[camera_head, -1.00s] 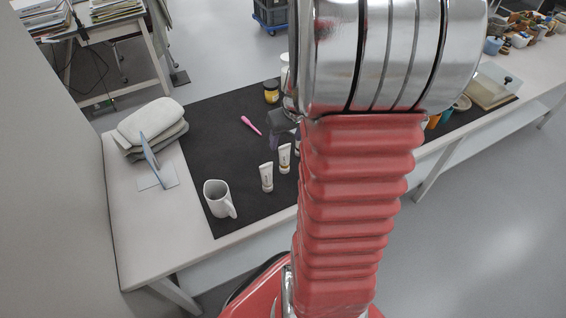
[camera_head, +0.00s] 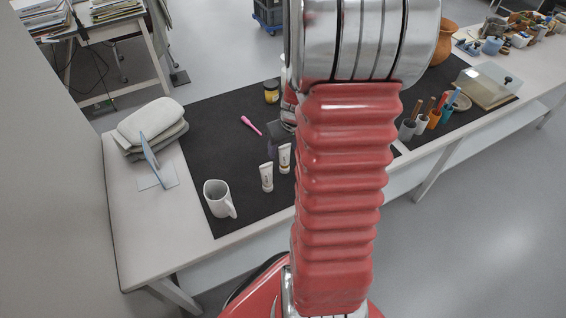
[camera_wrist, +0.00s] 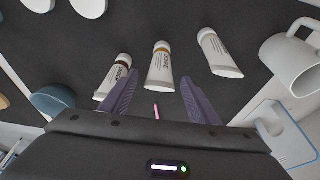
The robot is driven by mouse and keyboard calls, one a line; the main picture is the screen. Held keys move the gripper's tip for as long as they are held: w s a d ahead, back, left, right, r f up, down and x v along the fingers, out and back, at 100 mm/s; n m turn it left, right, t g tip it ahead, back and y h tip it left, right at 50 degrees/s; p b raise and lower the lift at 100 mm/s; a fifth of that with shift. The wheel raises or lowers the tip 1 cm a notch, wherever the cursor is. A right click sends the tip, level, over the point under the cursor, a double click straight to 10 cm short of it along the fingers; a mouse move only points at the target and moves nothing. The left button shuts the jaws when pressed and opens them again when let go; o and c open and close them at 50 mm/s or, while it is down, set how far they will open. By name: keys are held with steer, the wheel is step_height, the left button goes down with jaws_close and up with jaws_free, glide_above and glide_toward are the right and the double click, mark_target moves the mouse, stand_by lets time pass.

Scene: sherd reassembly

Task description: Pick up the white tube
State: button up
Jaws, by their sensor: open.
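Three white tubes lie on the dark mat in the wrist view: a left one (camera_wrist: 115,77), a middle one with a tan band (camera_wrist: 160,67) and a right one (camera_wrist: 218,53). Two show in the head view, a nearer one (camera_head: 266,177) and a farther one (camera_head: 285,158); my arm probably hides the third. My gripper (camera_wrist: 158,80) is open, its purple fingers pointing toward the tubes. The middle tube appears between the fingertips, and the left tube beside the left finger. I cannot tell the height gap. In the head view my gripper is partly hidden behind my arm.
A white mug (camera_head: 217,198) stands at the mat's (camera_head: 205,125) near left corner. Grey pads (camera_head: 150,128) and a blue tool (camera_head: 149,155) are left. Several cups with tools (camera_head: 435,118) stand right.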

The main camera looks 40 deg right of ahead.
steer(key=shift+c, duration=0.2)
steer(key=c, duration=1.1)
steer(key=shift+o, duration=0.2)
step_height(320, 180, up, 10)
steer(key=shift+r, duration=0.1)
steer(key=shift+w, duration=0.1)
steer(key=w+a+r+n+y, duration=0.1)
steer(key=w+a+r+n, duration=0.15)
steer(key=w+a, duration=0.45)
steer(key=w+a+r+n, duration=0.1)
steer(key=w+a+r, duration=0.35)
steer(key=w, duration=0.45)
steer(key=w+a+r+n, duration=0.1)
steer(key=w+a, duration=0.3)
steer(key=a, duration=0.4)
steer(key=w+a+r+n+y, duration=0.1)
steer(key=w+a+r+n, duration=0.1)
steer(key=a, duration=0.6)
steer(key=shift+w+a+r, duration=0.2)
steer(key=shift+w+r, duration=0.5)
steer(key=shift+w, duration=0.4)
